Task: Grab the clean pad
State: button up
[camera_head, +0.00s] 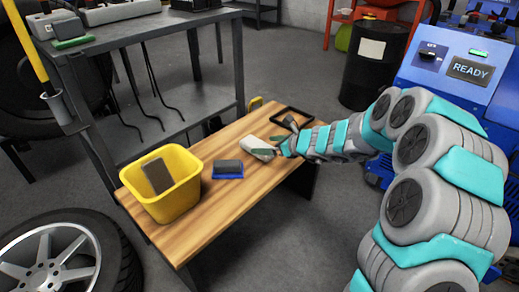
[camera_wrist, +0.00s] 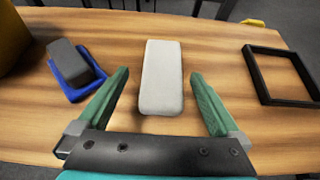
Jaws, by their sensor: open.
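The clean pad looks to be the white rounded block lying flat on the wooden bench. It shows in the wrist view (camera_wrist: 162,76) and in the head view (camera_head: 258,147). My gripper (camera_wrist: 160,88) is open, with its two green fingers apart on the left and right of the pad's near half. Gaps show between the pad and both fingers, so I see no contact. In the head view my gripper (camera_head: 281,147) reaches in from the right at the pad. How far above the bench the fingertips are, I cannot tell.
A blue tray (camera_head: 228,176) with a grey block (camera_wrist: 77,64) sits left of the pad. A yellow bin (camera_head: 180,208) holding a dark block stands farther left on the wooden bench (camera_head: 195,236). An empty black frame (camera_wrist: 256,75) lies right of the pad.

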aim_at(259, 145)
jog(key=x, duration=0.5)
jog(key=shift+w+d+f, duration=0.1)
jog(key=shift+d+f, duration=0.15)
jog(key=shift+f, duration=0.1)
jog(key=shift+w+a, duration=0.2)
jog(key=c, duration=1.3)
jog(key=shift+r, duration=0.1)
